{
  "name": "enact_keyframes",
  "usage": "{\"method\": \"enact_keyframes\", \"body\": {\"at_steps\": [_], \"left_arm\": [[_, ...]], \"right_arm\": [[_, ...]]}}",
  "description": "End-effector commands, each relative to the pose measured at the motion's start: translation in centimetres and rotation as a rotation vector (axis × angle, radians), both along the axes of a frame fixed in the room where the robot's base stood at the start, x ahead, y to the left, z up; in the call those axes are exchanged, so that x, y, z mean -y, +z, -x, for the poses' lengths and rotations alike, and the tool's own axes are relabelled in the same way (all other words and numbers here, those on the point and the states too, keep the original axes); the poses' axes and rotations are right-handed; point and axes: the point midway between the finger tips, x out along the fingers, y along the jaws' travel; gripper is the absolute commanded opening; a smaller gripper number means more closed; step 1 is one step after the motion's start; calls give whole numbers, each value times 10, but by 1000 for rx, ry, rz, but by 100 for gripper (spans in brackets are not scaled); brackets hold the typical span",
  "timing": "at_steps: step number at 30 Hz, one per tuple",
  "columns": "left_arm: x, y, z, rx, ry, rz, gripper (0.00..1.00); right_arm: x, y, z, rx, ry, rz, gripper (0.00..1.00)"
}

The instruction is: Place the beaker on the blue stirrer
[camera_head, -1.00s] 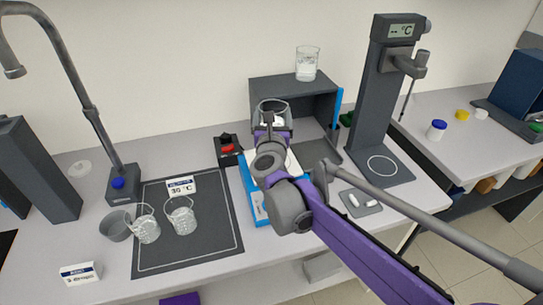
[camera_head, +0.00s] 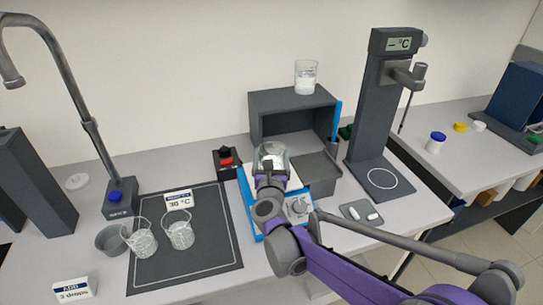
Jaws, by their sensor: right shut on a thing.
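My right gripper (camera_head: 270,170) is shut on a glass beaker (camera_head: 271,153), seen from behind the wrist, so the fingers are partly hidden. The beaker appears over the back part of the blue stirrer (camera_head: 245,203), a blue-edged device with a pale top and a knob (camera_head: 298,207) at its front right. My gripper and forearm cover much of the stirrer. I cannot tell whether the beaker touches its plate. My left gripper is not in view.
A grey open box (camera_head: 292,100) stands behind, with another beaker (camera_head: 306,80) on top. A grey bin (camera_head: 318,172) and a tall stand (camera_head: 372,110) are to the right. Two glass vessels (camera_head: 180,235) are on the dark mat (camera_head: 205,262). A red-switched block (camera_head: 226,160) sits left of the stirrer.

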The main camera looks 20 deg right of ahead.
Motion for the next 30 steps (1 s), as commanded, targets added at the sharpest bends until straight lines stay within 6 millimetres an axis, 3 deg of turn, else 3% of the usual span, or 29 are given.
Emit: {"method": "enact_keyframes", "body": {"at_steps": [2,3,5,16,30], "left_arm": [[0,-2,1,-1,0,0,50],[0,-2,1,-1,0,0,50],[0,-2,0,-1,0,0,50],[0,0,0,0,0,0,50],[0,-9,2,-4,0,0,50]], "right_arm": [[0,-3,0,0,0,0,14],[0,-4,0,0,0,0,89],[0,-3,0,0,0,0,100],[-2,1,6,0,1,0,100],[-28,0,95,-1,3,-1,100]]}}
